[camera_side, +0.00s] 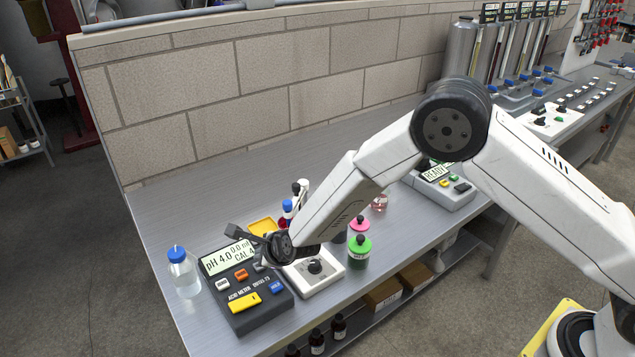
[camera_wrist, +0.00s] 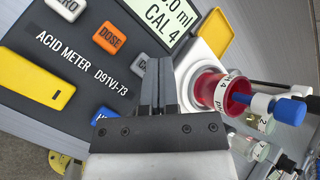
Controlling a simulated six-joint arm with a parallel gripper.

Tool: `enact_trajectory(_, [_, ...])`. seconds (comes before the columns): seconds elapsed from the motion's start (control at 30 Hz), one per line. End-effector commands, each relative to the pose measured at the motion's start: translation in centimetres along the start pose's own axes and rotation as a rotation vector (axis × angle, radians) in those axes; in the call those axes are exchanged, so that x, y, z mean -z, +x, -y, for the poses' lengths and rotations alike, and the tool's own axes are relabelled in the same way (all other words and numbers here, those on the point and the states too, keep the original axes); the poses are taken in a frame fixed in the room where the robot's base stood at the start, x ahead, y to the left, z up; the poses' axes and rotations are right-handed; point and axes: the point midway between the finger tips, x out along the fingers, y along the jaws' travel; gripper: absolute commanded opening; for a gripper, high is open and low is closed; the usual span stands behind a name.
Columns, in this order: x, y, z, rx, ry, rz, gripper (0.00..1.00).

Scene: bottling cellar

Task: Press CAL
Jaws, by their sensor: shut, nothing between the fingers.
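The dark acid meter (camera_side: 234,321) stands on the bench in the side view; its tilted panel fills much of the wrist view (camera_wrist: 72,88). Its display (camera_side: 226,259) reads pH 4.0, 0.0 ml and CAL 4. In the wrist view the grey CAL button (camera_wrist: 138,66) sits right of the orange DOSE button (camera_wrist: 108,38), partly hidden behind my fingers. My gripper (camera_wrist: 156,72) is shut and empty, with its fingertips over the panel at the CAL button's right edge. I cannot tell whether they touch it.
In the wrist view a red cup (camera_wrist: 208,92) holding a blue-capped probe (camera_wrist: 287,109) stands close right of my fingers. A yellow button (camera_wrist: 36,76) and a white ZERO button (camera_wrist: 66,7) are on the panel. A clear bottle (camera_side: 184,277) stands left of the meter.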

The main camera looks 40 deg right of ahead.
Motion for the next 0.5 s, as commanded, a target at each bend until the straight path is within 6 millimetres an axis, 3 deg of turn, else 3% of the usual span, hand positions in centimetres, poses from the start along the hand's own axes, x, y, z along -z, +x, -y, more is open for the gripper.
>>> enact_trajectory(0.5, [-1.8,-2.5,1.8,0.001,0.001,0.001,0.00])
